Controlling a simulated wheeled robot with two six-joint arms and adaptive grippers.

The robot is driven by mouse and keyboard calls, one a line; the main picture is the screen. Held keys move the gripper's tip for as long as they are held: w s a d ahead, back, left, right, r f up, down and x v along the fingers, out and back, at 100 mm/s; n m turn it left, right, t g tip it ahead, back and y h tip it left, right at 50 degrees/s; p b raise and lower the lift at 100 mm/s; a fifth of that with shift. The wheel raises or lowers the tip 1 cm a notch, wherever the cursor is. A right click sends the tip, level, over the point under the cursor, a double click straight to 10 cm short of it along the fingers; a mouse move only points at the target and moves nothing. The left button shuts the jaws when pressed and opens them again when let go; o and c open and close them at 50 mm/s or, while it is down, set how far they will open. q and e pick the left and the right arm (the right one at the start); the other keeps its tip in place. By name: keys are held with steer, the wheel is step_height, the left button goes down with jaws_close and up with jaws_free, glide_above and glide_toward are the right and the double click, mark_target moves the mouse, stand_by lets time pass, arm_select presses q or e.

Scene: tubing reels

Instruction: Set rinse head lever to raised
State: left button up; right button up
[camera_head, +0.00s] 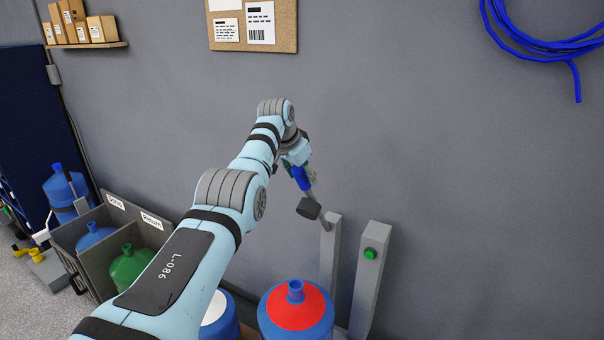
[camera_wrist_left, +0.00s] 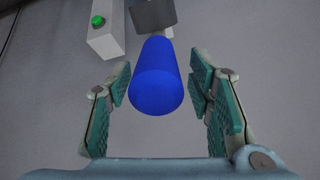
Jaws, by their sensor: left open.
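The rinse head lever has a blue handle (camera_head: 301,178) that shows in front of my left gripper in the head view. In the left wrist view the blue handle (camera_wrist_left: 156,82) points toward the camera, between the two fingers. A dark block (camera_head: 310,208) sits at the lever's lower end, near the top of a grey post (camera_head: 330,250). My left gripper (camera_head: 296,160) is open around the handle, with a gap on both sides in the left wrist view (camera_wrist_left: 160,110). The head view partly hides its fingers. My right gripper is not in view.
A grey post with a green button (camera_head: 370,253) stands right of the lever. A blue jug with a red top (camera_head: 297,312) stands below. A grey bin (camera_head: 95,265) holds a blue and a green jug at left.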

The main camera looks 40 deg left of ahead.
arm_select(q)
steer(key=v, duration=1.2)
